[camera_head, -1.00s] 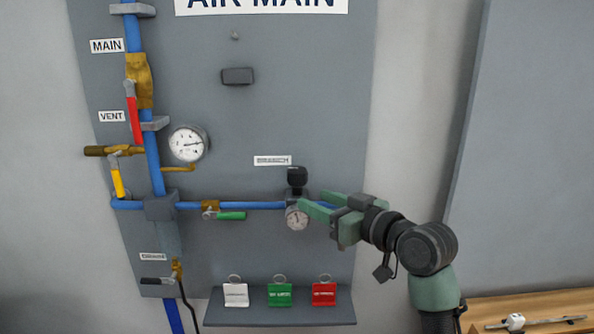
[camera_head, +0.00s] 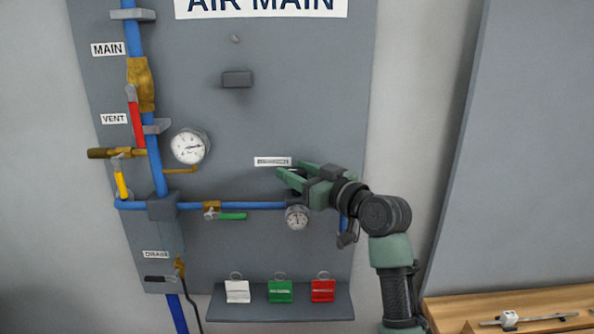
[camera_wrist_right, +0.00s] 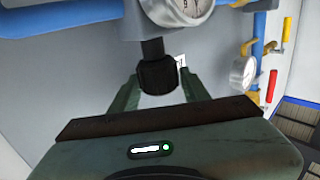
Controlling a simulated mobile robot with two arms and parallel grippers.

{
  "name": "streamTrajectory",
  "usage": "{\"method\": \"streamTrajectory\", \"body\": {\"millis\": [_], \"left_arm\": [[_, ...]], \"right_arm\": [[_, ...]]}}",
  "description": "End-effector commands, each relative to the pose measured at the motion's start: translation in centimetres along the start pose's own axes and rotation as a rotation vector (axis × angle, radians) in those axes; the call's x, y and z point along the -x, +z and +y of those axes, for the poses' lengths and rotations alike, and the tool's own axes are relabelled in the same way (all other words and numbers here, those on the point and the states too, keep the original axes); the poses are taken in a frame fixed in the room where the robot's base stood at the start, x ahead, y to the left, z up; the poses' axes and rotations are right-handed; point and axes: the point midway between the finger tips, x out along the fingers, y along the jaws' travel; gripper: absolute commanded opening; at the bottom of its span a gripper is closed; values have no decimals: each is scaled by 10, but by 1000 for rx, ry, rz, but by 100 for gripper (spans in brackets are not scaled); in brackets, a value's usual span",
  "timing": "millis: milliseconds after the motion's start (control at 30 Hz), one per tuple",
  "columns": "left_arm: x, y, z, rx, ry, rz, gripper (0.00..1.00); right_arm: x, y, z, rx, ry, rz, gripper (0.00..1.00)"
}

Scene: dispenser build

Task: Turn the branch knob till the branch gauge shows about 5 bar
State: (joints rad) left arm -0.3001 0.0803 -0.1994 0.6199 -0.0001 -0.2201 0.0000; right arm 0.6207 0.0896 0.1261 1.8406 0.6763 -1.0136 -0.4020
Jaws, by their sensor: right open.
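The black branch knob (camera_wrist_right: 158,74) shows in the right wrist view between the two green fingers of my right gripper (camera_head: 292,171). The fingers stand apart on either side of it, with a visible gap at the left; I cannot tell whether either touches. In the head view my gripper mostly hides the knob. The small round branch gauge (camera_head: 297,217) sits on the blue branch pipe just below the gripper. Its face is too small to read surely there, and it is cut off at the top of the wrist view (camera_wrist_right: 178,8). My left gripper is not in view.
The grey panel carries a larger main gauge (camera_head: 189,146), a red lever (camera_head: 137,118), a yellow lever (camera_head: 121,183) and a green lever (camera_head: 232,217). A shelf (camera_head: 280,313) below holds white, green and red tags. A wooden bench (camera_head: 450,311) stands at right.

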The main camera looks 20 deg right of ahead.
Motion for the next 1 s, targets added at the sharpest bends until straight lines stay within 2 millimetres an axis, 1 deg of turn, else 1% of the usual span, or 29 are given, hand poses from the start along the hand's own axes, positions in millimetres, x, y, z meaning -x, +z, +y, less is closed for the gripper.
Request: {"method": "streamTrajectory", "body": {"millis": [67, 100, 167, 200, 233, 367, 600, 733, 867, 1000], "left_arm": [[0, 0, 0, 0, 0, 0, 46], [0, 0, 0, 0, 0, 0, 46], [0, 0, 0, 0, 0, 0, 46], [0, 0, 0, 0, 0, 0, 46], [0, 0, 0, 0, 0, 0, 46], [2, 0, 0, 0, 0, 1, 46], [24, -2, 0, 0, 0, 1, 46], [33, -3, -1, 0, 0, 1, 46], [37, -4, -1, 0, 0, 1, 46], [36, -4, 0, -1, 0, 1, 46]], "right_arm": [[0, 0, 0, 0, 0, 0, 46], [0, 0, 0, 0, 0, 0, 35], [0, 0, 0, 0, 0, 0, 18], [0, 0, 0, 0, 0, 0, 7], [0, 0, 0, 0, 0, 0, 0], [0, 0, 0, 0, 9, -2, 0], [-1, -2, -1, -1, 136, -5, 0], [-1, -2, -1, -3, 207, -5, 0], [0, -1, 0, -1, 250, -2, 0], [0, 0, 0, 1, 264, -1, 0]]}}
